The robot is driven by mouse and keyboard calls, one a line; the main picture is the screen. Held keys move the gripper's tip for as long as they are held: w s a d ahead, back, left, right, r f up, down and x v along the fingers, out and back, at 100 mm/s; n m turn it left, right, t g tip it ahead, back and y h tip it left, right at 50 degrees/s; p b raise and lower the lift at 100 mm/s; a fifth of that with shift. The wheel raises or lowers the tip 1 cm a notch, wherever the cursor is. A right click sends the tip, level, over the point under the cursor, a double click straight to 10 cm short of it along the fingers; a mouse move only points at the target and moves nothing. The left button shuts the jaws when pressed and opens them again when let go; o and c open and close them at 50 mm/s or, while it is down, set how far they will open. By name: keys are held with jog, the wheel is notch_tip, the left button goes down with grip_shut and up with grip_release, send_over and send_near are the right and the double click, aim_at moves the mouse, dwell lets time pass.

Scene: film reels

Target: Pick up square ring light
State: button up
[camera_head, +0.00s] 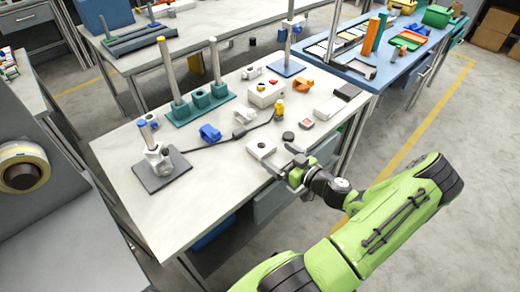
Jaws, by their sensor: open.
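A white square piece with a round opening (260,147), which looks like the square ring light, lies on the white worktable near its right front edge. My gripper (279,158) comes in from the lower right, low over the table edge. Its two grey fingers are spread apart, pointing at the near right side of the white piece. Nothing shows between them. One finger overlaps the piece's near edge in the view, and I cannot tell whether they touch.
The white worktable (225,175) holds a dark round disc (288,136), blue clips (210,132), a cabled yellow-tipped part (279,107), a white box (266,94) and a green base with posts (200,105). A grey plate with a stand (160,172) is at left. The front middle is clear.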

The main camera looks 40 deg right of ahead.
aim_at(267, 150)
jog(key=w, duration=0.4)
jog(key=w+f, duration=0.1)
jog(key=w, duration=0.1)
jog(key=shift+w+a+b, duration=0.3)
jog(key=shift+w, duration=0.05)
jog(key=c, duration=1.1)
jog(key=shift+o, duration=0.2)
jog(key=shift+r, duration=0.1)
